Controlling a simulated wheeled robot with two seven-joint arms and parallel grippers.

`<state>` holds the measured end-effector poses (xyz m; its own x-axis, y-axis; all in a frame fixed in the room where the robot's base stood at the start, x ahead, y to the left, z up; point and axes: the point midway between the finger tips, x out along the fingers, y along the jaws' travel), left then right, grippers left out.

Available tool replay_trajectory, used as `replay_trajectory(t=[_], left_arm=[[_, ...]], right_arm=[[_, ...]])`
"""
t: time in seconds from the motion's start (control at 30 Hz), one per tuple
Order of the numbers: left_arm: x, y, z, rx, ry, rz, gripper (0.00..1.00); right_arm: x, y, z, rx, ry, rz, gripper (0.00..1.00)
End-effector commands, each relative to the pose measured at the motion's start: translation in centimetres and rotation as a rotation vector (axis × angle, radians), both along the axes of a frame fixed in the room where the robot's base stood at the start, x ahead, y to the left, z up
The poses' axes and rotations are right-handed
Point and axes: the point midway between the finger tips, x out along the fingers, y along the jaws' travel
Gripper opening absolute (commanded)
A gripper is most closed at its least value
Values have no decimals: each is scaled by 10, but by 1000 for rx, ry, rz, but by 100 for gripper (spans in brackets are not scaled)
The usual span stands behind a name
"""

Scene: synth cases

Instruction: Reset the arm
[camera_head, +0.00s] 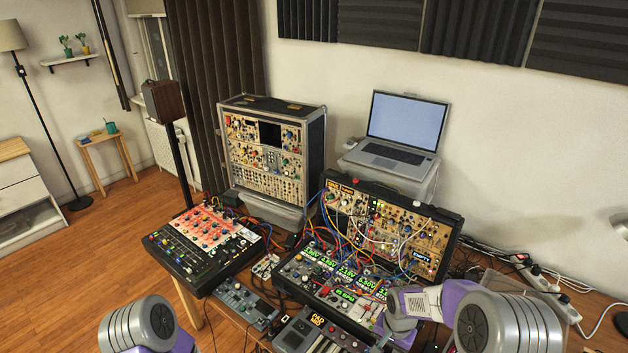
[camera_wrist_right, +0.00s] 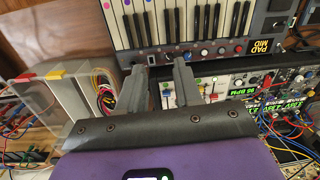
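My right gripper (camera_wrist_right: 159,68) shows in the right wrist view with its two grey fingers apart and nothing held between them. Its fingertips are over the front panel of a small keyboard synth (camera_wrist_right: 200,45) and beside a mixer-like panel with faders. I cannot tell whether they touch anything. In the head view my right arm (camera_head: 428,303) reaches in from the lower right over the table's front, and its fingers cannot be made out. Only the upper part of my left arm (camera_head: 138,325) shows at the lower left; the left gripper is out of the picture.
A taller case (camera_head: 270,150), a laptop (camera_head: 405,130) and a mixer (camera_head: 203,240) stand around. Loose cables (camera_head: 525,262) lie at right. The floor (camera_head: 80,260) at left is clear.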

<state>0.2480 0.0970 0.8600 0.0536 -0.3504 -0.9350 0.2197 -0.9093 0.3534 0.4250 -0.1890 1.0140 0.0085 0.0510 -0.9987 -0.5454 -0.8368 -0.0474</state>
Motion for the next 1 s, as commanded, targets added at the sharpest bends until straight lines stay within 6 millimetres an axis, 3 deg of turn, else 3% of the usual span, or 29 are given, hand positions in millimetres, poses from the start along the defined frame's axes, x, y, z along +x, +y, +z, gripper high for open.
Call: replay_trajectory(t=[0.33,0.5,0.7,0.8,1.0], left_arm=[[1,0,0,0,-2,0,43],[1,0,0,0,-2,0,43],[1,0,0,0,-2,0,43],[2,0,-36,0,-2,0,43],[2,0,-80,0,-2,1,43]], right_arm=[[-61,40,-92,155,-12,170,34],[-118,67,-134,244,-44,257,34],[-187,95,-156,305,-104,339,34],[-176,92,-191,294,-119,340,34],[-175,92,-234,293,-118,340,34]])
